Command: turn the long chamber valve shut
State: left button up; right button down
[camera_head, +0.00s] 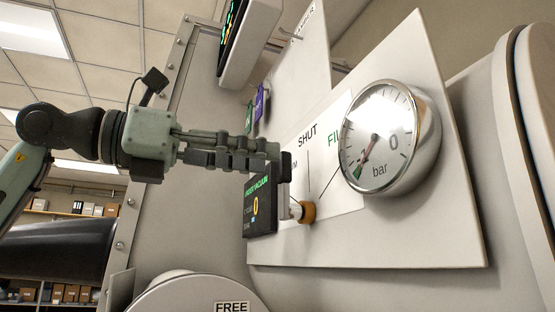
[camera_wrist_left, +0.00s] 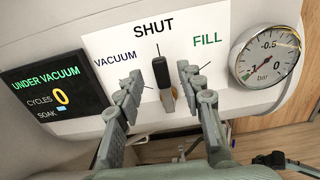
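The chamber valve has a black lever (camera_wrist_left: 162,72) on a brass hub (camera_head: 307,212), in front of a white label marked VACUUM, SHUT and FILL. In the left wrist view the lever points up, roughly along the SHUT line, perhaps slightly left; the slanted view hides its exact angle. My left gripper (camera_wrist_left: 163,80) is open, with one finger on each side of the lever and a visible gap to both. In the head view the left gripper (camera_head: 278,164) reaches in from the left, its fingertips at the lever and partly hiding it.
A dark display (camera_wrist_left: 50,88) reading UNDER VACUUM, cycles 0, sits left of the valve. A round bar gauge (camera_head: 385,138) protrudes from the panel to the right, close to the valve. A monitor (camera_head: 250,40) hangs above. A round cover marked FREE (camera_head: 190,295) lies below.

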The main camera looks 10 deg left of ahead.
pick_arm(q)
jog(key=v, duration=0.7)
jog(key=shift+s+a, duration=0.15)
jog(key=shift+a, duration=0.05)
